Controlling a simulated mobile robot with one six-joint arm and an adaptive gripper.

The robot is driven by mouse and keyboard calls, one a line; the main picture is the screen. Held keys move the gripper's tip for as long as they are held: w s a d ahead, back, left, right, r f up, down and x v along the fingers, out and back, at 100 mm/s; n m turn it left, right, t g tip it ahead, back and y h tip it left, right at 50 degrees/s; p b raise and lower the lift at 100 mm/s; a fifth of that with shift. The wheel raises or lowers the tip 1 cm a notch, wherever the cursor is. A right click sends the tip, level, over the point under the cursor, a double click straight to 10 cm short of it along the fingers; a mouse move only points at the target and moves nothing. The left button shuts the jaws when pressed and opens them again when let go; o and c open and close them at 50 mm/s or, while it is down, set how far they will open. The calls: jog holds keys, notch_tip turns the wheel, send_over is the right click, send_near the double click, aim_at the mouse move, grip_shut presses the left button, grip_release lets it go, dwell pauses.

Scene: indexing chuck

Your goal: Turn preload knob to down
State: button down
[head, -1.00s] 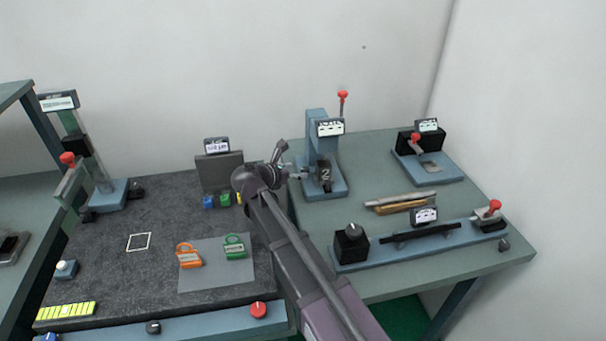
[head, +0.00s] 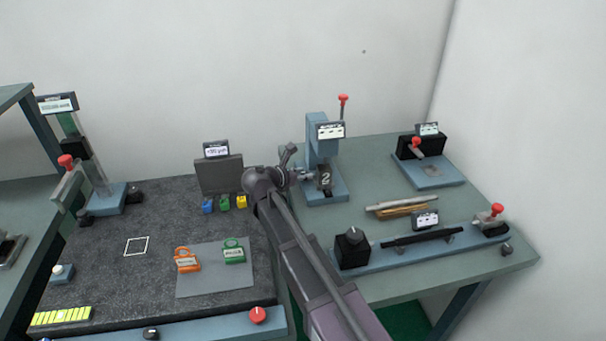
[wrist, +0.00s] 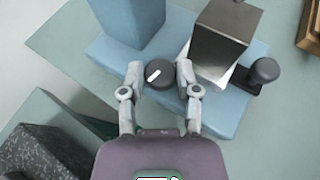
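The preload knob (wrist: 160,74) is a round black knob with a white pointer line in the wrist view. The line slants from lower left to upper right. The knob sits at the blue base of the indexing fixture (wrist: 130,18), beside its tall column. My gripper (wrist: 160,76) has one finger on each side of the knob, set apart; whether the fingertips touch it I cannot tell. In the head view my gripper (head: 299,168) is at the left side of the blue fixture (head: 318,135), which has a dark block marked 2. The knob is not clearly visible there.
In the wrist view a dark block (wrist: 222,38) stands close to the right finger, with a small black round-topped post (wrist: 263,72) beyond it. A red-tipped lever (head: 343,100) rises behind the fixture. Padlocks lie on a grey mat (head: 215,283) at left.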

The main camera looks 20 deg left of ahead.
jog(key=shift+w+m+h, duration=0.1)
jog(key=shift+m+h, duration=0.2)
jog(key=shift+w+a+m+g+h, duration=0.15)
jog(key=shift+a+m+g+h, duration=0.05)
jog(key=shift+m+g+h, duration=1.5)
jog(key=shift+m+h, duration=0.2)
jog(key=shift+m, duration=0.2)
jog(key=shift+d, duration=0.1)
jog(key=shift+c, duration=1.7)
grip_release()
jog(key=shift+s+d+n+y, duration=0.1)
jog(key=shift+s+n+y, duration=0.1)
jog(key=shift+n+y, duration=0.2)
